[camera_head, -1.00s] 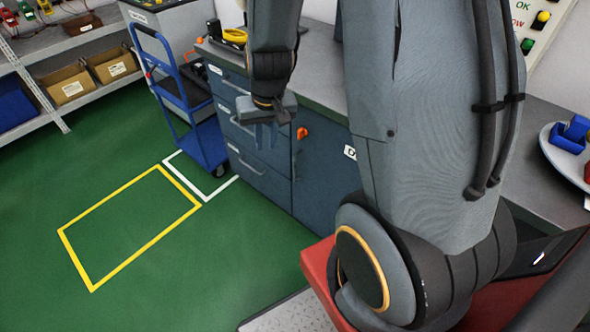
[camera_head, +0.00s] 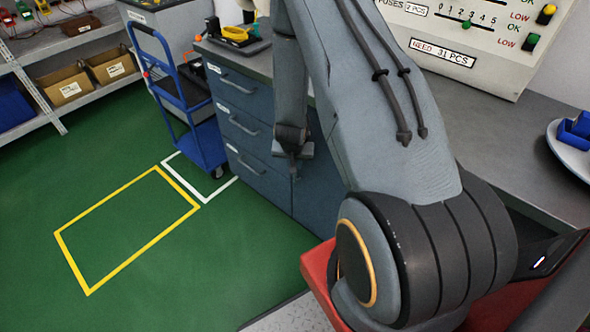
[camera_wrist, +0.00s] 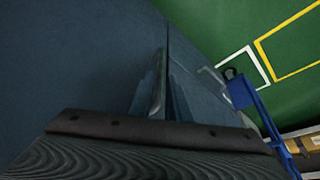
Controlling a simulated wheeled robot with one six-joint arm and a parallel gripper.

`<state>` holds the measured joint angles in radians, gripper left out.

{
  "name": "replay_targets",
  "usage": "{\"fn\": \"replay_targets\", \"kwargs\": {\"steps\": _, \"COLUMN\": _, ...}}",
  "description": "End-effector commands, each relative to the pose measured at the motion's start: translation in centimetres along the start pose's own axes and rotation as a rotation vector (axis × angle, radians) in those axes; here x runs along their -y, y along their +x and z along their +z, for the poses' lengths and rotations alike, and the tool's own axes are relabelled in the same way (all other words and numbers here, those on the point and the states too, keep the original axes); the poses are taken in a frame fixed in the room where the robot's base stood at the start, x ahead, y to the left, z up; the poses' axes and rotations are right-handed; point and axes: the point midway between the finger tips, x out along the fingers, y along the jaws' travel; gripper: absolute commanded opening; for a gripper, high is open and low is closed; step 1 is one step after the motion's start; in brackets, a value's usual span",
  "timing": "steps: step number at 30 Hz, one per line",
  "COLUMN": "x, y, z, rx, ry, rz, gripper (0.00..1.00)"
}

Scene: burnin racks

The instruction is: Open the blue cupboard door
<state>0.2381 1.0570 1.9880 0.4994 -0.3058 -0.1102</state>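The blue cupboard door (camera_head: 312,200) is the flat panel right of the drawers in the head view, partly covered by my arm. It looks flush with the cabinet front. In the wrist view, a large plain blue panel (camera_wrist: 75,60) fills the left side, with a dark seam along its edge. My gripper (camera_head: 295,172) points down in front of the cabinet front, near the seam between drawers and door. Its thin fingers show faintly in the wrist view (camera_wrist: 163,95); their gap is unclear.
Blue drawers (camera_head: 243,128) with bar handles stand left of the door. A blue trolley (camera_head: 205,140) stands beyond them. The worktop (camera_head: 480,130) runs above the cupboard. Green floor with a yellow outlined rectangle (camera_head: 72,264) is clear in front.

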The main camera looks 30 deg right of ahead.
Motion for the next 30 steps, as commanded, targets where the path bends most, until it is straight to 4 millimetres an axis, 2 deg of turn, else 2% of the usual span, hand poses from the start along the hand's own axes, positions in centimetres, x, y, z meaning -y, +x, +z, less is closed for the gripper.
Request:
{"fn": "replay_targets", "kwargs": {"steps": 6, "x": -0.1, "y": 3.2, "z": 0.1, "rx": 0.002, "ry": 0.001, "rz": 0.001, "gripper": 0.17}}
{"fn": "replay_targets", "kwargs": {"steps": 12, "x": 0.0, "y": 5.3, "z": 0.1, "rx": 0.001, "ry": 0.000, "rz": 0.000, "gripper": 0.17}}
{"fn": "replay_targets", "kwargs": {"steps": 18, "x": 0.0, "y": 6.1, "z": 0.0, "rx": 0.000, "ry": 0.000, "rz": 0.000, "gripper": 0.17}}
{"fn": "replay_targets", "kwargs": {"steps": 25, "x": 0.0, "y": 6.1, "z": 0.0, "rx": 0.001, "ry": 0.000, "rz": 0.000, "gripper": 0.17}}
{"fn": "replay_targets", "kwargs": {"steps": 28, "x": 0.0, "y": 6.1, "z": 0.0, "rx": 0.001, "ry": 0.000, "rz": 0.000, "gripper": 0.00}}
{"fn": "replay_targets", "kwargs": {"steps": 30, "x": 0.0, "y": 6.1, "z": 0.0, "rx": 0.001, "ry": 0.000, "rz": 0.000, "gripper": 0.00}}
